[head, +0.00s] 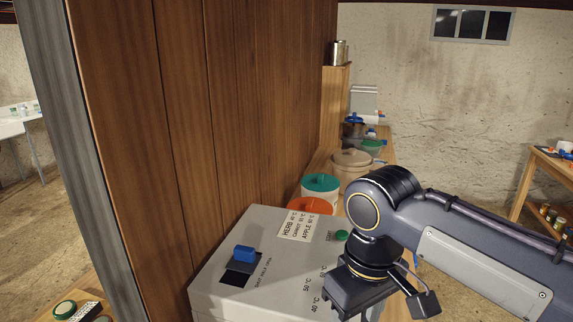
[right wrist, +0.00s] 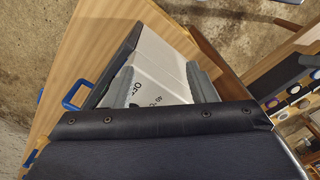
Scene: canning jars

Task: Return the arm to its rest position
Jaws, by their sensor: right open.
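My right arm (head: 480,250) reaches in from the right in the head view. Its wrist hangs over the right side of a grey box with a control panel. My right gripper (right wrist: 162,80) shows in the right wrist view with its two grey fingers spread apart and nothing held between them. The fingertips are hidden in the head view. The grey box (head: 225,287) has a blue slider, a green button and a printed label on top. Its pale, lettered surface (right wrist: 158,62) shows beyond the fingers in the wrist view. My left gripper is in neither view.
A tall wooden panel (head: 250,90) stands left of the box. Behind the box are a teal-lidded container (head: 320,186), an orange lid (head: 310,206) and a pot (head: 352,162). A blue handle (right wrist: 78,92) shows beside the box. A side table (head: 550,165) stands far right.

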